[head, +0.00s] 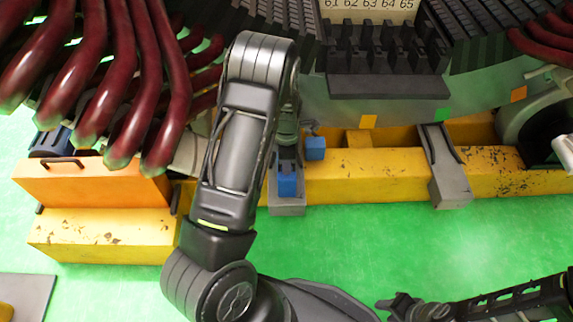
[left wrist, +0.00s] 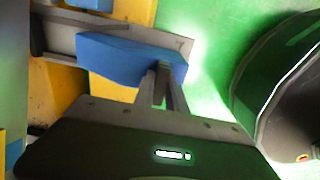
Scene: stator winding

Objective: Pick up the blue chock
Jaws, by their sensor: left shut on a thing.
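The blue chock (head: 287,185) is at a grey bracket (head: 288,209) on the front of the yellow beam, partly hidden by my left arm in the head view. In the left wrist view the chock (left wrist: 120,56) is a long blue block lying along the grey bracket (left wrist: 60,38). My left gripper (left wrist: 162,75) is shut on the chock's near edge. In the head view, its fingers are mostly hidden behind the arm. My right gripper (head: 410,306) is low at the right, away from the chock; its jaw opening is unclear.
A smaller blue block (head: 315,147) is just right of the chock. The yellow beam (head: 370,180) carries another grey bracket (head: 446,170). Thick dark red coils (head: 110,100) hang at the left above an orange box (head: 90,183). The green floor (head: 370,245) in front is clear.

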